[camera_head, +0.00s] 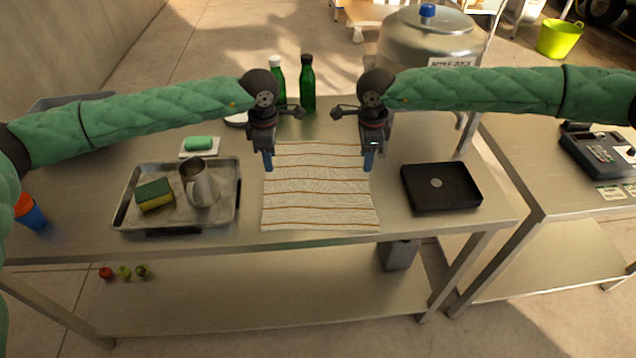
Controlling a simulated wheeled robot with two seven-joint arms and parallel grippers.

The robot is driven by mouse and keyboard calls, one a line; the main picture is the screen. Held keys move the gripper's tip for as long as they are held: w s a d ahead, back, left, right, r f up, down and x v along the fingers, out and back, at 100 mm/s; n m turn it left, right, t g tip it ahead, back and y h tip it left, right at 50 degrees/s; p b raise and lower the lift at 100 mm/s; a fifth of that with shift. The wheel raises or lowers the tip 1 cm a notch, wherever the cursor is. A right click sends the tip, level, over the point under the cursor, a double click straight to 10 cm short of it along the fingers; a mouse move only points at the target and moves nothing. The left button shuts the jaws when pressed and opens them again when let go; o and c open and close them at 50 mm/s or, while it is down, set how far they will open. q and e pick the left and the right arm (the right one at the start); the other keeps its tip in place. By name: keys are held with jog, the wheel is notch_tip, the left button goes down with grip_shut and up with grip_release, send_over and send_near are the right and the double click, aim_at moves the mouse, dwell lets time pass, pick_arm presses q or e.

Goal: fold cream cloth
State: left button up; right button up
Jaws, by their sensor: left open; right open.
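The cream cloth (318,190) with thin brown stripes lies spread flat on the metal table, its near edge close to the table's front edge. Its far part lies between my two grippers. My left gripper (268,160) is open over the cloth's far left corner, pointing down. My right gripper (369,160) is open over the far right corner, also pointing down. Both look empty. Whether the fingertips touch the cloth cannot be told. The far corners are partly hidden by the grippers.
A metal tray (128,215) with a sponge (154,195) and a steel jug (200,182) stands left of the cloth. A black tray (460,200) lies to the right. Green bottles (307,88) and a large steel pot (420,45) stand behind. Narrow bare strips flank the cloth.

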pick_arm(q)
send_over(273, 181)
notch_tip(273, 181, down, 5)
jog(key=shift+w, duration=0.1)
pick_arm(e)
send_over(363, 181)
notch_tip(363, 181, down, 5)
jog(key=shift+w, duration=0.1)
pick_arm(q)
jog(key=shift+f, duration=0.95)
pick_arm(e)
jog(key=shift+f, duration=0.95)
pick_arm(q)
jog(key=shift+f, duration=0.1)
pick_arm(e)
jog(key=shift+f, duration=0.1)
pick_arm(q)
grip_shut()
pick_arm(e)
grip_shut()
